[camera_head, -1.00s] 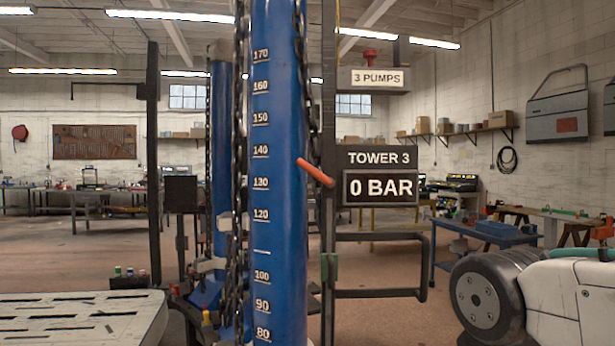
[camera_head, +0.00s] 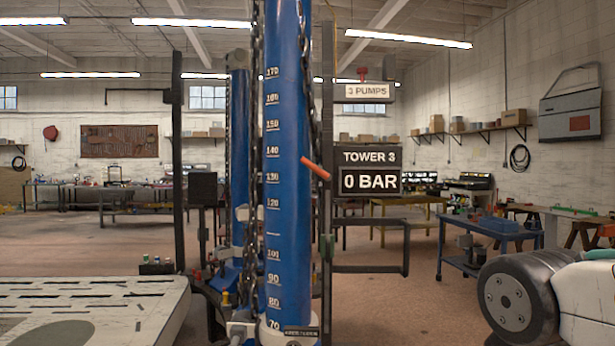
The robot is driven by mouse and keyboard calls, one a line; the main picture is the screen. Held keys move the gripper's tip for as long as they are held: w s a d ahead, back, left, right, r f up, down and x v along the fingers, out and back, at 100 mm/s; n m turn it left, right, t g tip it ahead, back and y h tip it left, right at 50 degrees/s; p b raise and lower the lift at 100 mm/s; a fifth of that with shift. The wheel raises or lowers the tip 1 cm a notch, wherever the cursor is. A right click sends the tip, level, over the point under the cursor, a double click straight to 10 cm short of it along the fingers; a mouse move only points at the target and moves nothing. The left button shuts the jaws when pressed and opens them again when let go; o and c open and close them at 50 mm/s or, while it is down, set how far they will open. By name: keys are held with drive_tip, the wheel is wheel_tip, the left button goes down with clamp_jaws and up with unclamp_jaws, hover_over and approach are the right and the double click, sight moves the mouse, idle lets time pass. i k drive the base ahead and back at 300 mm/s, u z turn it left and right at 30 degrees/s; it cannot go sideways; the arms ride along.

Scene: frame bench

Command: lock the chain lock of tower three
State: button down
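The blue column of tower three (camera_head: 287,200) stands upright in the middle of the head view, with a height scale on its front. Dark chain (camera_head: 255,150) hangs along its left side, and more chain (camera_head: 308,100) shows at its upper right. An orange-red handle (camera_head: 316,168) sticks out at the column's right edge near the 140 mark, tilted down to the right. I cannot tell whether it belongs to the chain lock or whether the lock is open. A sign (camera_head: 370,170) reads TOWER 3 and 0 BAR. My gripper is not visible.
A slotted pale bench deck (camera_head: 85,300) fills the lower left. A white and dark rounded machine part (camera_head: 520,300) is at the lower right. A 3 PUMPS sign (camera_head: 366,92) hangs above. A blue cart (camera_head: 490,230) stands behind right. Open floor lies beyond.

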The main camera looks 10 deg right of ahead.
sight(328, 177)
drive_tip(key=u, duration=0.4)
drive_tip(key=i, duration=1.15)
drive_tip(key=z, duration=0.45)
